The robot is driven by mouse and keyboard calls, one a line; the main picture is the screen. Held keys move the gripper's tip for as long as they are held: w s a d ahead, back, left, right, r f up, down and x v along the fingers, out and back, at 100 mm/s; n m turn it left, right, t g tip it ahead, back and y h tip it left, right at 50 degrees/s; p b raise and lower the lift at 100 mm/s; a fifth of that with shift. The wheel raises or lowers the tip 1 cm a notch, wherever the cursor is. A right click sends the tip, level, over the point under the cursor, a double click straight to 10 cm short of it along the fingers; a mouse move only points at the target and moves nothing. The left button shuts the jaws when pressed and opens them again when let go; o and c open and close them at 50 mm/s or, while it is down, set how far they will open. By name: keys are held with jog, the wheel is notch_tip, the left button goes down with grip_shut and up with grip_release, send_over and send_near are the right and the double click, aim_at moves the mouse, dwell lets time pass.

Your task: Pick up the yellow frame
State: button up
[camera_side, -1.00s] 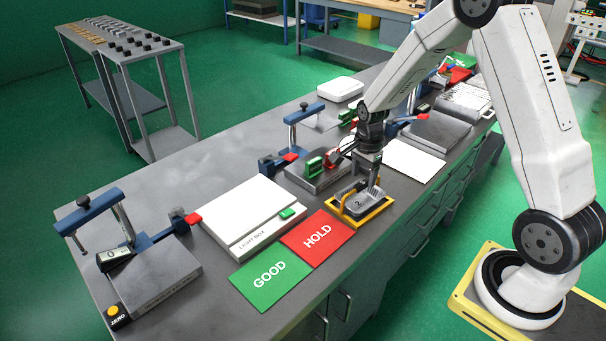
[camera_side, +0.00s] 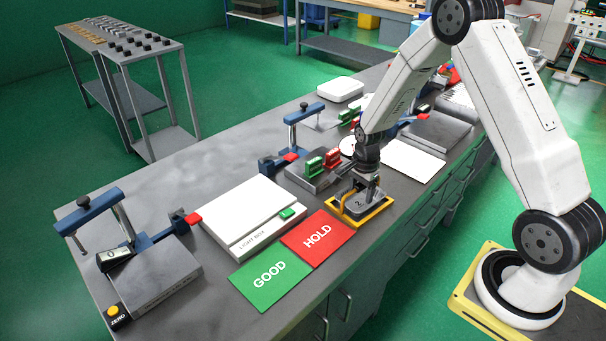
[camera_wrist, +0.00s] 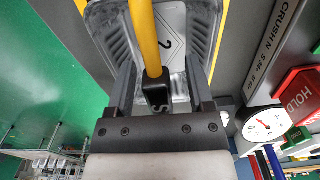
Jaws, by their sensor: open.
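The yellow frame (camera_side: 378,215) sits on the bench beside the red HOLD card, with a raised yellow handle (camera_side: 343,201) at its left. A grey foil tray (camera_side: 365,203) marked "2" lies within it. My gripper (camera_side: 370,192) is low over the tray, and its fingertips are partly hidden in the side view. In the wrist view my gripper (camera_wrist: 158,85) is open. The yellow handle bar (camera_wrist: 143,35) and a black block (camera_wrist: 157,93) at its end show between its two fingers. The foil tray (camera_wrist: 205,30) lies behind them. I cannot tell whether a finger touches the handle.
The red HOLD card (camera_side: 318,237) and green GOOD card (camera_side: 270,275) lie flat in front. A white light box (camera_side: 250,212) is to the left. A white sheet (camera_side: 412,160) lies to the right.

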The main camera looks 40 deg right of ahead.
dwell(0.4)
grip_shut()
dwell(0.4)
jog(key=shift+r, duration=0.7)
jog(key=s+a+r, duration=0.3)
jog(key=s+r, duration=0.8)
jog(key=s, duration=0.2)
jog(key=shift+s+a+r, duration=0.25)
jog(key=shift+a+r, duration=0.05)
jog(key=shift+a, duration=0.05)
